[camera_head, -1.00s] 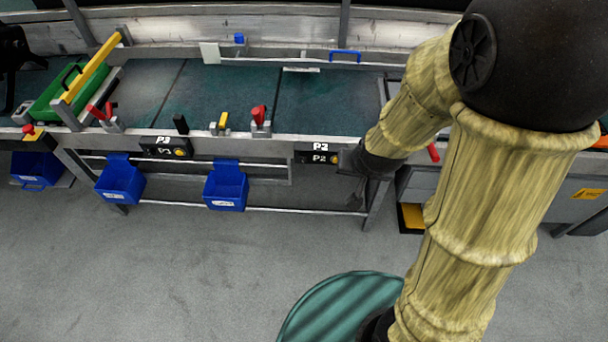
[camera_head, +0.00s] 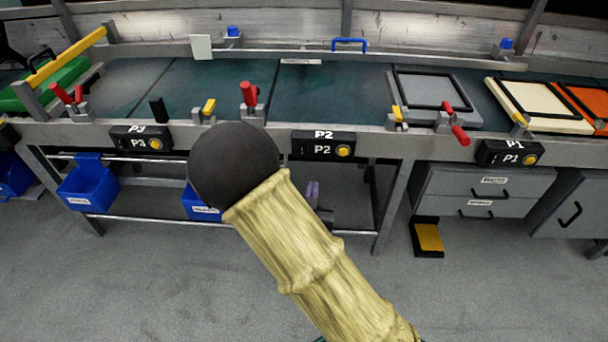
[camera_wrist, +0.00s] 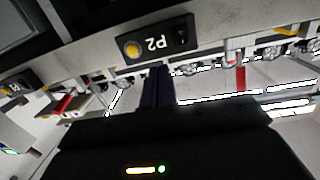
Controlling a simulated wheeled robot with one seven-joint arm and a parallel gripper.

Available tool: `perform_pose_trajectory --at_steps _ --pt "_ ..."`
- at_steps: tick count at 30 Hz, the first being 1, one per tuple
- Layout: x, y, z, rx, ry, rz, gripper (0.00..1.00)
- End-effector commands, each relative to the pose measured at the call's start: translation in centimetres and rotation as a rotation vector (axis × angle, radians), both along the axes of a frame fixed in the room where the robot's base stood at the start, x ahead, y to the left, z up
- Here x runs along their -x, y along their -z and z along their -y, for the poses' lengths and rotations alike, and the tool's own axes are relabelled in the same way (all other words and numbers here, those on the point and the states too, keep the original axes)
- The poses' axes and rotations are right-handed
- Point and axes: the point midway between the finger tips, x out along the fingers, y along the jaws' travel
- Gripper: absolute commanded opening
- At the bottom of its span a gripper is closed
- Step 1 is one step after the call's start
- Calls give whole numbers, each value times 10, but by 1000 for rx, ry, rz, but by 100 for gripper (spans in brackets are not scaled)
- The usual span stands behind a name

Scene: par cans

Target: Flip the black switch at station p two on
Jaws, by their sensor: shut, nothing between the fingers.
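The P2 control box (camera_head: 324,146) is black and sits on the front edge of the bench, with a yellow button (camera_head: 342,151) on its right half. Its small black switch is at the left of the box and hard to make out in the head view. In the wrist view the box appears turned over, with the yellow button (camera_wrist: 133,49) at left and the black switch (camera_wrist: 181,36) at right. My gripper (camera_wrist: 158,73) is shut and empty, its dark fingers just below the box in that picture. In the head view a purplish part of my gripper (camera_head: 312,192) shows below the P2 box.
Control boxes P3 (camera_head: 141,138) and P1 (camera_head: 509,153) flank P2. Red-handled clamps (camera_head: 249,95) stand along the bench edge. Blue bins (camera_head: 88,188) hang below at left. Grey drawers (camera_head: 484,190) stand at right. The floor in front is clear.

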Motion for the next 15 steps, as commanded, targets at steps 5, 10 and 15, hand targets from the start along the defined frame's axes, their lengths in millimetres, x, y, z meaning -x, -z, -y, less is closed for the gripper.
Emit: perform_pose_trajectory --at_steps 5,10,15 --pt "12 23 -23 56 -59 166 0" --pt "16 18 -29 68 -74 216 0" --pt "16 17 -28 67 -73 214 0"
